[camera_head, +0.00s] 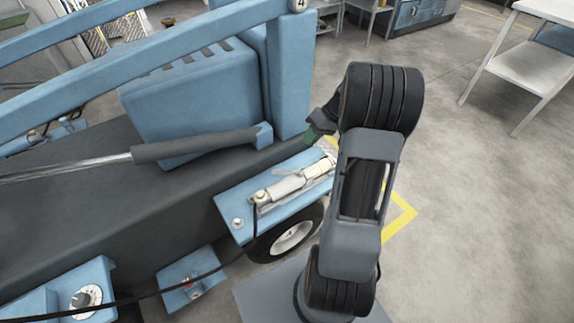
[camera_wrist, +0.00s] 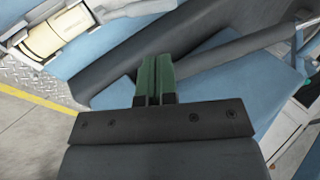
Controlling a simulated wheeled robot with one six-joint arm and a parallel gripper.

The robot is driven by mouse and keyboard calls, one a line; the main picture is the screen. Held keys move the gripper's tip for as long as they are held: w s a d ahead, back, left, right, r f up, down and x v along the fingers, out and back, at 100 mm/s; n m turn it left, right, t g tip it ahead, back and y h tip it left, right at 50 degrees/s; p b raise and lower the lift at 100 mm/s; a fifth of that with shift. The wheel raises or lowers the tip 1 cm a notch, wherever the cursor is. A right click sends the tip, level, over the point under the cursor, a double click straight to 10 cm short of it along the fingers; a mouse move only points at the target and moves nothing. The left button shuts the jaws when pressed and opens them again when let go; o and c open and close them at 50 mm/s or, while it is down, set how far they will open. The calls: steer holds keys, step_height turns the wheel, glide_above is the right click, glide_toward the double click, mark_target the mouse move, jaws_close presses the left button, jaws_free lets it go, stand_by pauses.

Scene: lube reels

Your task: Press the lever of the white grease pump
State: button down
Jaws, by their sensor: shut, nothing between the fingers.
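The white grease pump (camera_head: 288,186) lies on a blue bracket plate (camera_head: 240,213) above a wheel. Its cream barrel also shows at the upper left of the wrist view (camera_wrist: 48,38). A thin pale metal part runs along the pump's far side; I cannot tell clearly where its lever begins. My gripper (camera_head: 312,136) is beyond the pump's far end, close to the blue post, and partly hidden by my arm. In the wrist view my gripper's green fingers (camera_wrist: 156,75) are together and empty, apart from the pump, which is to their left.
A blue slatted box (camera_head: 190,100) and a grey padded bar (camera_head: 195,145) stand left of my gripper. A blue post (camera_head: 290,75) rises behind it. A wheel (camera_head: 290,238) is below the pump. Open floor lies to the right, before a metal table (camera_head: 525,75).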

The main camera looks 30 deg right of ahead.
mark_target(281, 170)
steer(key=shift+f, duration=0.1)
steer(key=b+x, duration=0.1)
steer(key=x, duration=1.3)
steer(key=shift+b, duration=0.4)
